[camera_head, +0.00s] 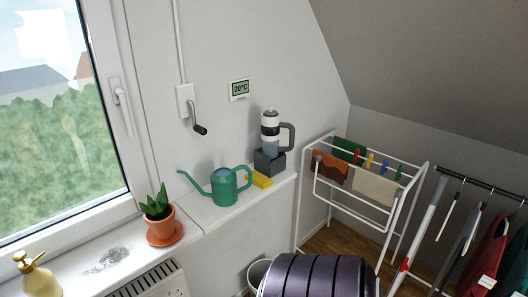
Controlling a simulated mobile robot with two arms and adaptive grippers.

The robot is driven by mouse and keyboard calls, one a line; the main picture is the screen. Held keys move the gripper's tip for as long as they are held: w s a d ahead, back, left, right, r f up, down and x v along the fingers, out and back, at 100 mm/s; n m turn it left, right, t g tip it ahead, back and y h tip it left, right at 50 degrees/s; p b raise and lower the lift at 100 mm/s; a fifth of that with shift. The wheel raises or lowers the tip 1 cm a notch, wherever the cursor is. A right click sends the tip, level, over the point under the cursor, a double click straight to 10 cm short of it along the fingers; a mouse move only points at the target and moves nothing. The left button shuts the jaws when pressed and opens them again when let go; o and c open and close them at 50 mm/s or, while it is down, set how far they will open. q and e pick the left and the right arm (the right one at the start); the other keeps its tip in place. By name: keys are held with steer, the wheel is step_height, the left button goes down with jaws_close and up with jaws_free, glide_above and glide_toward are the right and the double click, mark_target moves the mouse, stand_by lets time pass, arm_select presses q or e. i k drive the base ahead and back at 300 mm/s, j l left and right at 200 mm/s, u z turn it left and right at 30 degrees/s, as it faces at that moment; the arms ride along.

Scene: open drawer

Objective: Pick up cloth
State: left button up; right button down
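Several cloths hang on the white drying rack (299,215) at the right: an orange-brown cloth (329,168), a green cloth (348,149) behind it and a beige cloth (377,187). A small folded yellow item (261,180), a cloth or a sponge, lies on the sill between the green watering can (224,188) and a dark grey block (268,163). I cannot tell which cloth is meant. Neither of my grippers is in view.
A potted plant (160,217), a grey smudge (107,260) and a brass spray bottle (36,277) are on the sill. A clothes rail (483,184) is at right. A dark ribbed cylinder (315,277) fills the bottom middle.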

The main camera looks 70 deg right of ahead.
mark_target(262, 182)
steer(key=z, duration=2.25)
